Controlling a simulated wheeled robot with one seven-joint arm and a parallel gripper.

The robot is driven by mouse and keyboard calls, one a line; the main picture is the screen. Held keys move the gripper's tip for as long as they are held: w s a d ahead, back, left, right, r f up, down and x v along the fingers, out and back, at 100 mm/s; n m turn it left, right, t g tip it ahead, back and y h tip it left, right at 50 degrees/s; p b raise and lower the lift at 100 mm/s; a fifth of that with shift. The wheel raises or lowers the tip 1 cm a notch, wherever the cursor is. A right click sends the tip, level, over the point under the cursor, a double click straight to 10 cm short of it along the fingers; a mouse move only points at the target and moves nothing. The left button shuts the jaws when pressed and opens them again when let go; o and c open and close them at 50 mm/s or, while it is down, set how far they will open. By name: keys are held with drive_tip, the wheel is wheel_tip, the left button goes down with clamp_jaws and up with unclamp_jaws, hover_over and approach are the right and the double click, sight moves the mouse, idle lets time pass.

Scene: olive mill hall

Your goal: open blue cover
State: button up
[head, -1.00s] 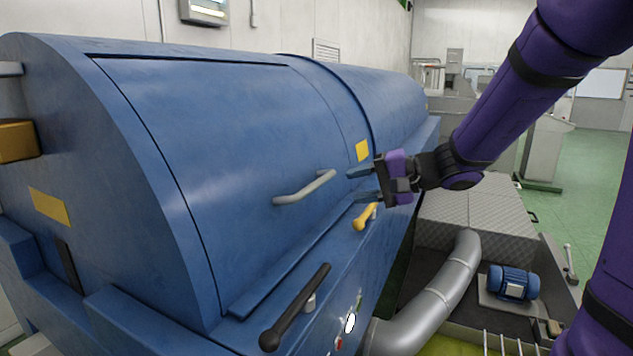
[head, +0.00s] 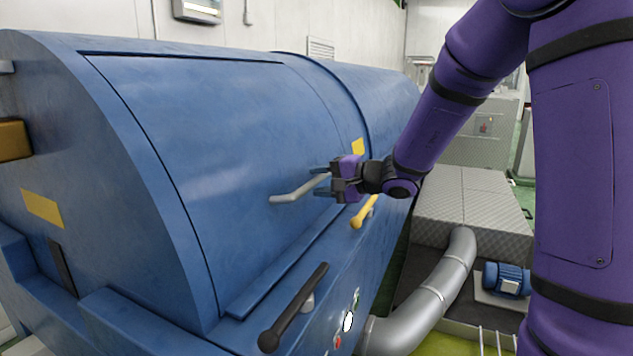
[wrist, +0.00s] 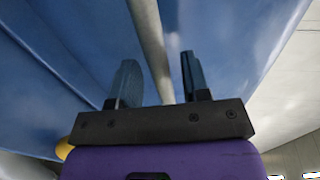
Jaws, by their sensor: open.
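The blue cover (head: 215,140) is a large curved lid on the blue machine, and it lies closed. Its grey bar handle (head: 292,192) sticks out near the lower right of the cover. My gripper (head: 321,182) is open at the right end of this handle, its two fingers pointing left. In the wrist view the handle (wrist: 152,50) runs lengthwise between the two fingers (wrist: 160,82), with space at either side. I cannot tell how deep the handle sits between them.
A yellow lever (head: 364,212) sits just below my gripper. A black lever (head: 293,308) is lower, at the front. A grey pipe (head: 440,290) and a blue motor (head: 507,279) lie to the right, near a checkered metal platform (head: 470,205).

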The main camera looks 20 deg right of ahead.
drive_tip(key=shift+w+a+f, duration=0.1)
drive_tip(key=shift+w+a, duration=0.3)
drive_tip(key=shift+a, duration=0.05)
clamp_jaws()
drive_tip(key=shift+d, duration=0.1)
